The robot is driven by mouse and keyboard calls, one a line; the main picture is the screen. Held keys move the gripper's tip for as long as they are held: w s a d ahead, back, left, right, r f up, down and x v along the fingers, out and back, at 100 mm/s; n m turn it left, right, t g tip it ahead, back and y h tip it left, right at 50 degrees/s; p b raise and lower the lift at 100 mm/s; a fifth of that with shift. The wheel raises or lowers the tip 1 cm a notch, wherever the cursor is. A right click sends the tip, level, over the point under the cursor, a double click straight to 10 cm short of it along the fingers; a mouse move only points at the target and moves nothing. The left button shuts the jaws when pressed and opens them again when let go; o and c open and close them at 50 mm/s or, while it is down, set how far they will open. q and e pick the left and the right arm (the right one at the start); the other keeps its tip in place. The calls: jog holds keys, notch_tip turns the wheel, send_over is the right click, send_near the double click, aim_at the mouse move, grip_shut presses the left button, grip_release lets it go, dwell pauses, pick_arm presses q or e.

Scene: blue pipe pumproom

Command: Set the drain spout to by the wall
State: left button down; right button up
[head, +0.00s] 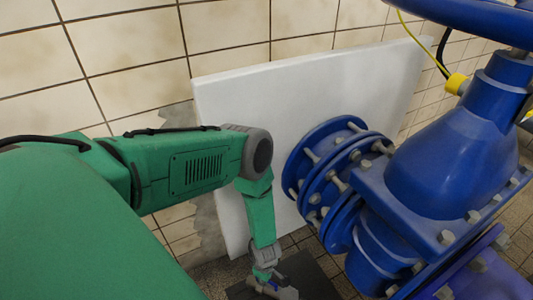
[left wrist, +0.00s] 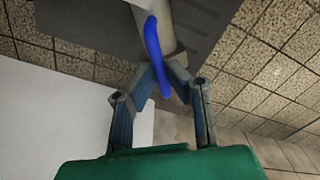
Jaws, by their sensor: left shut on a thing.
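A curved blue tube (left wrist: 152,42), which looks like the drain spout, shows in the left wrist view. It runs down along a pale round body (left wrist: 168,38), and its lower end reaches between my fingers. My left gripper (left wrist: 163,74) is shut on this blue tube. In the head view, my left gripper (head: 272,283) points down near the bottom edge, low beside the white panel and left of the blue valve. The spout cannot be made out there. My right gripper is in neither view.
A big blue flanged valve (head: 430,160) fills the right side of the head view. A white panel (head: 290,95) stands against the tiled wall (head: 130,50) behind my arm. A dark plate (head: 312,272) lies on the tiled floor under the gripper.

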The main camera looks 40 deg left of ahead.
pick_arm(q)
jog(key=shift+w, duration=0.2)
jog(key=c, duration=1.6)
grip_release()
notch_tip(320, 180, up, 12)
jog(key=shift+s+r, duration=0.1)
jog(key=shift+s, duration=0.05)
jog(key=shift+d, duration=0.1)
